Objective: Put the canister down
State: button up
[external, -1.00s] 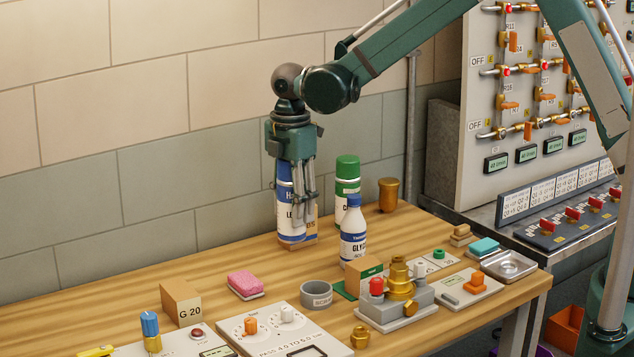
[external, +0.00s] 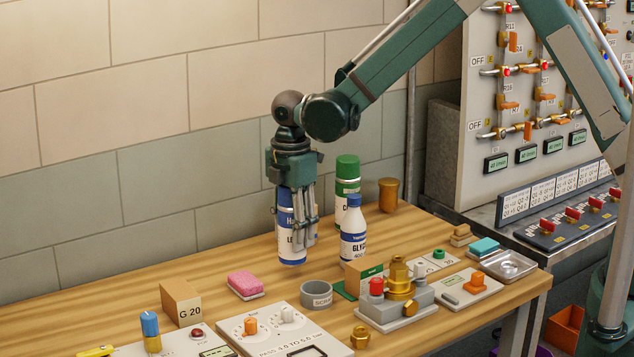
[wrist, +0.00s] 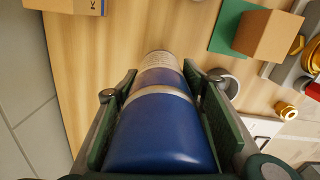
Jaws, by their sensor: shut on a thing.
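The canister (external: 288,248), blue above with a white lower part, is upright in my gripper (external: 297,231). My gripper points down and is shut around its sides, the fingers hiding part of the label. In the wrist view the canister's blue body (wrist: 160,135) lies between the two green finger pads, with a pale band and a light far end. Its lower end is low over the wooden table (external: 215,260); I cannot tell whether it touches.
A green spray can (external: 347,175) and a white blue-capped bottle (external: 354,230) stand close on the right. A grey ring (external: 316,294) and pink sponge (external: 244,283) lie in front. A cardboard box (wrist: 70,5) shows in the wrist view.

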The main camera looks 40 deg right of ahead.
jog(key=shift+f, duration=1.85)
jog(key=shift+f, duration=0.1)
jog(key=o, duration=1.1)
notch_tip(320, 180, up, 12)
jog(key=shift+r, duration=0.15)
